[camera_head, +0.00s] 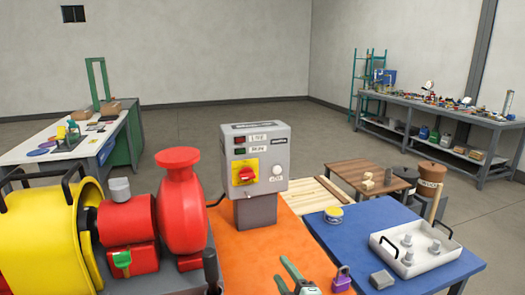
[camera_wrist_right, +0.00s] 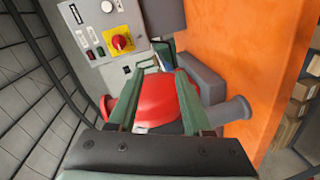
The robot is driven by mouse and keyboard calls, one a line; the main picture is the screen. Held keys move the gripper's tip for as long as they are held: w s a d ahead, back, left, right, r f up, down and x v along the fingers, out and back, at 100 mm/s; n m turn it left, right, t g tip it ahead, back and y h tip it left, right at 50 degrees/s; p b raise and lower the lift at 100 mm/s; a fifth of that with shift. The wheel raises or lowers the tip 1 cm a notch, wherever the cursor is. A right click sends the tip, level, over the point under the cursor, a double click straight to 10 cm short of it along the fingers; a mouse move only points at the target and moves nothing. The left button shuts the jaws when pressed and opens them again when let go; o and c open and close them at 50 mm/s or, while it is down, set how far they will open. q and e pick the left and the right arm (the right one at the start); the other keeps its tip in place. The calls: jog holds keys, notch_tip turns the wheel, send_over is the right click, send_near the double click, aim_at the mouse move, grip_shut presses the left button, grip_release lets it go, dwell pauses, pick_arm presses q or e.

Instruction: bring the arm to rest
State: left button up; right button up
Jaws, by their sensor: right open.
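My right gripper (camera_head: 281,269) shows at the bottom edge of the head view, over the orange skid top (camera_head: 262,244). Its green fingers are apart, with nothing seen held between them. In the right wrist view the same gripper (camera_wrist_right: 163,68) points toward the red pump (camera_wrist_right: 157,98), which lies beyond the fingers; I cannot tell the gap. The grey control box (camera_head: 255,158) stands behind the gripper, with a red switch (camera_head: 246,174) on a yellow plate. My left gripper is in neither view.
The red pump (camera_head: 181,205) and yellow guard (camera_head: 42,245) fill the left front. A purple padlock (camera_head: 342,281) is right of the gripper. A blue table (camera_head: 350,240) holds a white tray (camera_head: 391,258). A low wooden table (camera_head: 355,171) stands behind. Open floor lies beyond.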

jog(key=s+d+f+m+g+h, duration=0.1)
jog(key=s+d+f+m, duration=0.3)
jog(key=s+f, duration=0.4)
jog(key=s+d+f+m+g+h, duration=0.1)
jog(key=s+d+f+m+g, duration=0.2)
jog(key=s+f+m, duration=0.3)
jog(key=s+d+f+m+g, duration=0.2)
jog(key=s+d+f+m, duration=0.3)
jog(key=s+f, duration=0.6)
jog(key=s, duration=0.4)
jog(key=shift+s+f+m+h, duration=0.15)
jog(key=shift+f+m+h, duration=0.25)
